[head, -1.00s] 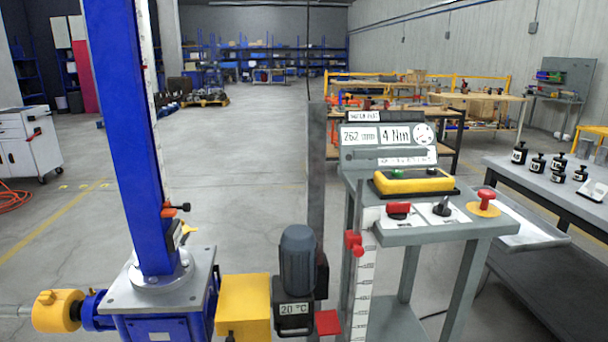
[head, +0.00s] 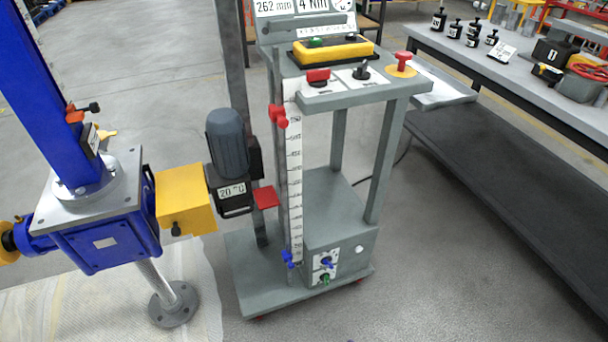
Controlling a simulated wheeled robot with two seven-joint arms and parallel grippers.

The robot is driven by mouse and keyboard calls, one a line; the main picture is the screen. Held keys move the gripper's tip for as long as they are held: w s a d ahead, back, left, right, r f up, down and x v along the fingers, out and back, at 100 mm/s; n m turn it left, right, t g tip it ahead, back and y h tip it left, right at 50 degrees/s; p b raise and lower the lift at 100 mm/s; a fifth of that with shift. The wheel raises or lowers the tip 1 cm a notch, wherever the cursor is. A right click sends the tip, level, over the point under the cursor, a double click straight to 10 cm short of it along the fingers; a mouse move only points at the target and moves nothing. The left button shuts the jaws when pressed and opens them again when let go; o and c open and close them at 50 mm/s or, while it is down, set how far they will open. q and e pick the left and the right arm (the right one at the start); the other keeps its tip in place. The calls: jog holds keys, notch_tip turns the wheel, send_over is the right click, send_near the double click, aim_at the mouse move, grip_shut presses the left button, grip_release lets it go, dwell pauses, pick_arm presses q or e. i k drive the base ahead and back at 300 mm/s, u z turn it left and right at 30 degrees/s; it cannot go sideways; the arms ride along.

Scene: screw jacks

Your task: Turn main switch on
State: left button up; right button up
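The grey control stand (head: 365,97) is at the upper middle of the head view. On its top shelf a red rotary-type knob (head: 318,76) sits on a white labelled plate. A black knob (head: 361,71) sits on a white plate to its right. A red mushroom button (head: 402,61) on a yellow base is further right. The labels are too small to read, so I cannot tell for certain which is the main switch or its position. Neither of my grippers is in view.
A yellow pendant (head: 332,50) lies behind the knobs. The blue screw jack (head: 105,240) and dark motor (head: 228,142) stand left. A lower box (head: 340,232) carries small blue and green knobs. A bench (head: 530,75) with black weights is right. Floor is clear between stand and bench.

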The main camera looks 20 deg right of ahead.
aim_at(318, 79)
jog(key=u, duration=2.1)
jog(key=k, duration=1.1)
jog(key=z, duration=2)
jog(key=i, duration=0.3)
jog(key=u, duration=0.1)
